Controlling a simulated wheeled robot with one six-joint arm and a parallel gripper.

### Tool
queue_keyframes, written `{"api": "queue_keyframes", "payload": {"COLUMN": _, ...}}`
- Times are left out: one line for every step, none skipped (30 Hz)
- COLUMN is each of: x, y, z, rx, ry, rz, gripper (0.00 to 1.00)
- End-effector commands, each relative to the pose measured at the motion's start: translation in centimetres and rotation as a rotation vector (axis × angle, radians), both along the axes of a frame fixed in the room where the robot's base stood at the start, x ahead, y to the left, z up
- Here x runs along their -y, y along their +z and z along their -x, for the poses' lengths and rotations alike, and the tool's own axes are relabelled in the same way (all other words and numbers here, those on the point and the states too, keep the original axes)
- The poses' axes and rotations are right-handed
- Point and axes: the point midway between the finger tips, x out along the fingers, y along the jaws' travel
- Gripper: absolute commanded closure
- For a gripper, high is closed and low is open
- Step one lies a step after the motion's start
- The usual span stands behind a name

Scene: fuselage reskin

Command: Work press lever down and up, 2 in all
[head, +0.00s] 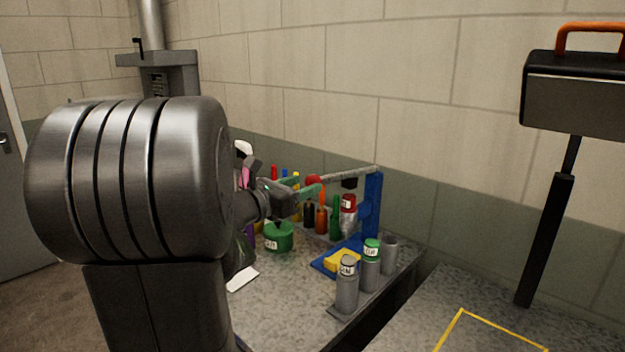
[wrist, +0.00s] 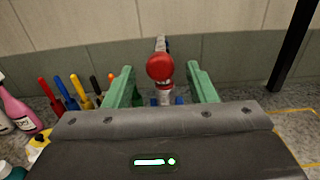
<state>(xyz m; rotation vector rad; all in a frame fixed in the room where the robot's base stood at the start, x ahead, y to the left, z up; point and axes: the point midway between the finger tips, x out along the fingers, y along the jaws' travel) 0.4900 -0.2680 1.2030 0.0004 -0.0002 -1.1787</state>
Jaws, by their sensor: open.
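The press has a blue upright (head: 372,205) on a blue base at the back right of the bench. Its grey lever (head: 347,174) runs out to the left from the top of the upright, roughly level, and ends in a red ball knob (head: 313,181). A yellow block (head: 343,261) sits on the base. My gripper (head: 298,188) is open with green fingers at the knob end of the lever. In the wrist view the red knob (wrist: 160,67) shows between the two fingers, with a visible gap on each side. I cannot tell whether the fingers reach around it in depth.
A green tin (head: 278,238) stands on the bench below my gripper. Several coloured tool handles (wrist: 80,90) and a pink bottle (wrist: 20,108) are at the left.

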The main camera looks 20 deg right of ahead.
Motion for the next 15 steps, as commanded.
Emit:
{"api": "queue_keyframes", "payload": {"x": 0.9, "y": 0.1, "z": -0.3, "rx": -0.001, "ry": -0.004, "rz": 0.000, "gripper": 0.49}}
{"api": "queue_keyframes", "payload": {"x": 1.3, "y": 0.0, "z": -0.4, "rx": -0.001, "ry": -0.004, "rz": -0.001, "gripper": 0.49}}
{"api": "queue_keyframes", "payload": {"x": 1.8, "y": 0.1, "z": -0.6, "rx": -0.002, "ry": -0.003, "rz": 0.000, "gripper": 0.49}}
{"api": "queue_keyframes", "payload": {"x": 2.1, "y": 0.1, "z": -0.8, "rx": -0.002, "ry": -0.003, "rz": 0.001, "gripper": 0.49}}
{"api": "queue_keyframes", "payload": {"x": 2.4, "y": 0.1, "z": -0.9, "rx": -0.001, "ry": -0.003, "rz": 0.000, "gripper": 0.49}}
{"api": "queue_keyframes", "payload": {"x": 2.8, "y": 0.0, "z": -1.1, "rx": -0.001, "ry": -0.002, "rz": -0.001, "gripper": 0.49}}
{"api": "queue_keyframes", "payload": {"x": 3.0, "y": 0.0, "z": -1.2, "rx": 0.000, "ry": -0.001, "rz": -0.001, "gripper": 0.49}}
{"api": "queue_keyframes", "payload": {"x": 3.2, "y": 0.0, "z": -1.3, "rx": 0.000, "ry": -0.001, "rz": 0.000, "gripper": 0.49}}
{"api": "queue_keyframes", "payload": {"x": 3.4, "y": 0.0, "z": -1.4, "rx": -0.001, "ry": -0.001, "rz": 0.000, "gripper": 0.49}}
{"api": "queue_keyframes", "payload": {"x": 3.5, "y": 0.0, "z": -1.4, "rx": -0.001, "ry": -0.001, "rz": 0.001, "gripper": 0.49}}
{"api": "queue_keyframes", "payload": {"x": 3.6, "y": 0.0, "z": -1.4, "rx": -0.001, "ry": -0.001, "rz": 0.001, "gripper": 0.49}}
{"api": "queue_keyframes", "payload": {"x": 3.7, "y": 0.0, "z": -1.5, "rx": 0.000, "ry": 0.000, "rz": 0.000, "gripper": 0.49}}
{"api": "queue_keyframes", "payload": {"x": 3.7, "y": 0.0, "z": -1.5, "rx": 0.000, "ry": 0.000, "rz": 0.000, "gripper": 0.49}}
{"api": "queue_keyframes", "payload": {"x": 3.7, "y": 0.0, "z": -1.5, "rx": 0.000, "ry": 0.000, "rz": 0.000, "gripper": 0.49}}
{"api": "queue_keyframes", "payload": {"x": 3.7, "y": 0.0, "z": -1.5, "rx": 0.000, "ry": 0.000, "rz": 0.000, "gripper": 0.49}}
